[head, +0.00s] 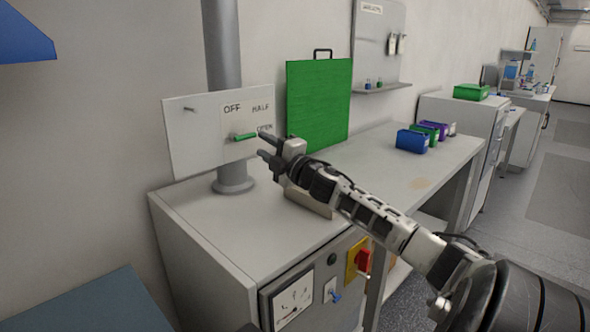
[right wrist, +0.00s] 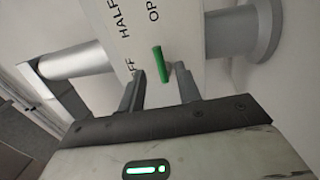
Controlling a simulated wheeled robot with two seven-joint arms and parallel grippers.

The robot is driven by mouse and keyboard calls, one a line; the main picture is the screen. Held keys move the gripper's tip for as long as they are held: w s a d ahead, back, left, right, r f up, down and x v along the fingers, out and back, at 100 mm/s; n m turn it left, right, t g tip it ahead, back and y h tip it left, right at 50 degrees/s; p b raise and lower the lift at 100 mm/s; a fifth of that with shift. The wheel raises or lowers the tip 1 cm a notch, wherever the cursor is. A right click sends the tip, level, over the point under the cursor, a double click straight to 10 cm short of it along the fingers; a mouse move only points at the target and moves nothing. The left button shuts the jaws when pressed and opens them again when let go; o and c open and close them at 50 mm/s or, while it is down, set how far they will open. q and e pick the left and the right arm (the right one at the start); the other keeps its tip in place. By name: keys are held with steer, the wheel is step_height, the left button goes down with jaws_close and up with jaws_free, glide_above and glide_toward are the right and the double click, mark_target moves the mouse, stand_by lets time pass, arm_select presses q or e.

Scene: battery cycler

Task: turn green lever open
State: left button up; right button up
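The green lever (head: 244,137) is a short bar on a white panel (head: 192,152) fixed to a grey post. It lies nearly level, below the words OFF and HALF; the OPEN label is partly hidden by my gripper. My right gripper (head: 264,143) is just right of the lever, fingers pointing at the panel. In the right wrist view the lever (right wrist: 161,65) stands just ahead of and between the two spread fingertips (right wrist: 160,76), with gaps on both sides. It does not look gripped. My left gripper is not in view.
A cabinet (head: 215,225) below the panel carries a dial (head: 294,302) and a red switch (head: 362,261). A green board (head: 320,100) stands behind my right gripper. Blue, green and purple bins (head: 411,141) sit on the bench to the right. The cabinet top before the panel is mostly clear.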

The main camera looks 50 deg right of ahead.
steer(key=v, duration=1)
steer(key=shift+s+b, duration=0.3)
steer(key=shift+b, duration=0.05)
steer(key=shift+f, duration=0.1)
